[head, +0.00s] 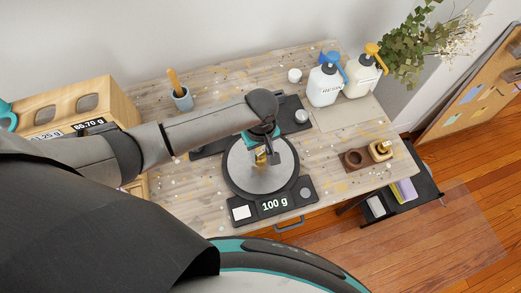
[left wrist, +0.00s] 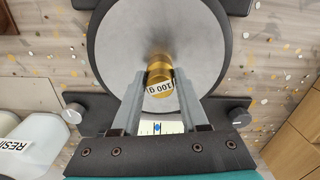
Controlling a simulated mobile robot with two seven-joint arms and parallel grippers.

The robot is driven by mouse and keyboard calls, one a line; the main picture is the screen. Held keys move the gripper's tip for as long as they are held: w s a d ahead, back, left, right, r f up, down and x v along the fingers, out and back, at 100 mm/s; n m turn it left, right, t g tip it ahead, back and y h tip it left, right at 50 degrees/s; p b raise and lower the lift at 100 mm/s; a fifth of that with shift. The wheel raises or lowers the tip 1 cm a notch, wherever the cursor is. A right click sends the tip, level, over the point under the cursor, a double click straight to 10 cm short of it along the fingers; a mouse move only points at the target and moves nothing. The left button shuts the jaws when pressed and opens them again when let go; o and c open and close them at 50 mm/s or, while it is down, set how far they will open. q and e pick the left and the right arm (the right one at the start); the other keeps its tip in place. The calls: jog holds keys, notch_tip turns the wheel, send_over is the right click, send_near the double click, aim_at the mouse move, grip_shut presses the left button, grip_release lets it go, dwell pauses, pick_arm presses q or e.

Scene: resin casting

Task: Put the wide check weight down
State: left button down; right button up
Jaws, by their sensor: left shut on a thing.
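The brass check weight (head: 261,158) stands upright on the round grey scale pan (head: 240,175). It also shows in the left wrist view (left wrist: 160,72) with a "100 g" label. The scale's display (head: 275,204) reads 100 g, which fits the weight bearing on the pan. My left gripper (head: 268,157) points down over the pan and is shut on the weight, with its two grey fingers on either side of it (left wrist: 160,88). The gripper partly hides the weight in the head view. My right gripper is not in view.
A dark bar with knobs (head: 302,116) lies behind the pan. Resin bottles (head: 324,86) with pumps stand at the back right. A wooden block (head: 355,159) and another brass weight (head: 380,150) are at the right. A cup (head: 182,98) stands at the back left.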

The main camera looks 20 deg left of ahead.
aim_at(261, 152)
pick_arm(q)
jog(key=shift+c, duration=2.1)
grip_release()
jog(key=shift+r, duration=0.1)
notch_tip(261, 152, up, 12)
jog(key=p, duration=0.3)
